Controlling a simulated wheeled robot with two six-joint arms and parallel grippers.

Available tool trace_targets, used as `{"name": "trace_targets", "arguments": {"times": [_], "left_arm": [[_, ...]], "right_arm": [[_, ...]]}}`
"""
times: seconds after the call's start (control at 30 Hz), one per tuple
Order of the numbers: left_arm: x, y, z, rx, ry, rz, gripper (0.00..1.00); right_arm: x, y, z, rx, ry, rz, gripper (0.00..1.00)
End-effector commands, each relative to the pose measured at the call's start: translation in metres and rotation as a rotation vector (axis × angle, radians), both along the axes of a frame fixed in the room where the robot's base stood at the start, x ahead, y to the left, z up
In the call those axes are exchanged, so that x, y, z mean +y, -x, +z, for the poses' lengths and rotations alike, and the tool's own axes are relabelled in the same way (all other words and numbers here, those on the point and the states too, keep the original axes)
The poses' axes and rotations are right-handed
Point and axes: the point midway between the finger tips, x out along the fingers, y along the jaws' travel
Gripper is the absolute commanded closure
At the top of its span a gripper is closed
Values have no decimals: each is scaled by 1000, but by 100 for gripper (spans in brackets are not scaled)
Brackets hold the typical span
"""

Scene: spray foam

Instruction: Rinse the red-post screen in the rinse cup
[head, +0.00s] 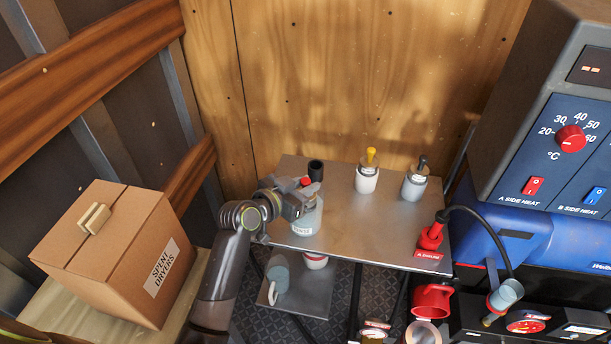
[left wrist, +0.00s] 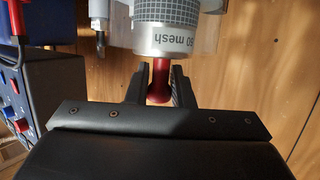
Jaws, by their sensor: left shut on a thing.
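My left gripper (head: 306,190) is over the left part of the steel table (head: 340,246). In the left wrist view, the gripper (left wrist: 160,88) is shut on the red post (left wrist: 159,80) of a screen (left wrist: 166,38) marked "60 mesh". In the head view only a bit of red (head: 306,182) shows at the jaws. A grey-blue labelled cup (head: 307,220), which looks like the rinse cup, stands right below the gripper. The gripper hides its mouth, so I cannot tell whether the screen is inside or above it. My right gripper is not in view.
A black cylinder (head: 316,170) stands behind the gripper. A yellow-post jar (head: 367,182) and a grey-post jar (head: 413,188) stand further right. A red fitting (head: 432,236) sits at the table's right edge. A carton (head: 120,250) is left. The table's middle is clear.

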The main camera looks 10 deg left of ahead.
Motion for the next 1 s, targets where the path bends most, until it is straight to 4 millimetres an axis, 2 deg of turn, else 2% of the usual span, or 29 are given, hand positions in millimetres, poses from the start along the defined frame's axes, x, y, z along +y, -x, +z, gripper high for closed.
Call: {"name": "trace_targets", "arguments": {"times": [0.03, 0.17, 0.5, 1.0], "left_arm": [[0, 0, -8, 0, 1, 0, 100], [0, 0, -16, -1, 0, 0, 100], [0, 0, -16, -1, 0, 0, 100], [0, 0, 16, 0, -1, 0, 100]], "right_arm": [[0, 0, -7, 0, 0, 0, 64], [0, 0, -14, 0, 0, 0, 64], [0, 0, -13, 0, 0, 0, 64], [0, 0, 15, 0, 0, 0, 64]]}}
